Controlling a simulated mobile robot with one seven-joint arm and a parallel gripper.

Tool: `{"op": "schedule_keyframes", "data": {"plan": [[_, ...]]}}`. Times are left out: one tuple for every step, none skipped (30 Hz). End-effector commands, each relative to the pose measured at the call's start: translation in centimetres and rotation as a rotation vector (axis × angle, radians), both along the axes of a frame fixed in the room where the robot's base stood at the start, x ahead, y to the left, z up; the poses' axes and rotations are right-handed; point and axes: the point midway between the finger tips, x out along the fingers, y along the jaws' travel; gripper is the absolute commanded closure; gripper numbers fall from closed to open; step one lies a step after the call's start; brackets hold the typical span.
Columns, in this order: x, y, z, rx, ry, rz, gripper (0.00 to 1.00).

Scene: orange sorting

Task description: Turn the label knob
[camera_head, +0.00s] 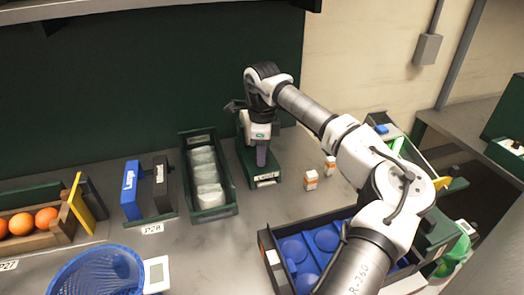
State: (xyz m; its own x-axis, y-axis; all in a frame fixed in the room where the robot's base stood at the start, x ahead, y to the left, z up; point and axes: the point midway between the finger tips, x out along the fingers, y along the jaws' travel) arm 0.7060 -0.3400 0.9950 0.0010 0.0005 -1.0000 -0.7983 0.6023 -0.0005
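A dark green device (267,182) with a white label strip on its front stands on the counter near the back wall. I take it to be the label unit, but I cannot make out its knob. My gripper (262,156) points down over the device. A purple-grey part shows at its lower end; whether this is the fingers or a part of the device is unclear. My gripper and wrist hide the middle and back of the device, and I cannot see a gap between the fingers.
Left of the device stands a green tray of clear packs (211,213), then blue (131,190) and dark upright panels. A black crate with blue cups (294,249), a blue basket (97,270) and oranges (46,217) are nearer.

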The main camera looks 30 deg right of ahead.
Motion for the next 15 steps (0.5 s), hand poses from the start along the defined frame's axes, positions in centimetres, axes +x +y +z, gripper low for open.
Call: {"op": "schedule_keyframes", "data": {"plan": [[-0.02, 0.02, 0.01, 0.001, 0.001, 0.0, 0.81], [-0.02, 0.02, 0.01, 0.001, 0.001, 0.0, 0.85], [-0.02, 0.02, 0.01, 0.001, 0.001, 0.0, 0.85], [-0.03, 0.02, 0.01, 0.001, 0.001, 0.0, 0.85], [-0.03, 0.02, 0.01, 0.001, 0.001, -0.002, 0.85], [-0.03, 0.02, 0.0, 0.0, 0.001, -0.005, 0.85], [-0.03, 0.02, -0.01, 0.0, 0.001, -0.008, 0.85], [-0.03, 0.02, -0.02, 0.0, 0.001, -0.013, 0.85], [-0.04, 0.02, -0.03, 0.0, 0.002, -0.021, 0.85], [-0.03, 0.02, -0.04, 0.0, 0.002, -0.028, 0.85], [-0.03, 0.01, -0.05, 0.0, 0.001, -0.038, 0.85], [-0.03, 0.01, -0.07, 0.0, 0.001, -0.054, 0.85], [-0.04, 0.0, -0.09, -0.001, 0.002, -0.067, 0.85], [-0.03, 0.0, -0.11, -0.001, 0.002, -0.083, 0.85], [-0.03, -0.02, -0.14, -0.001, 0.002, -0.106, 0.85]]}}
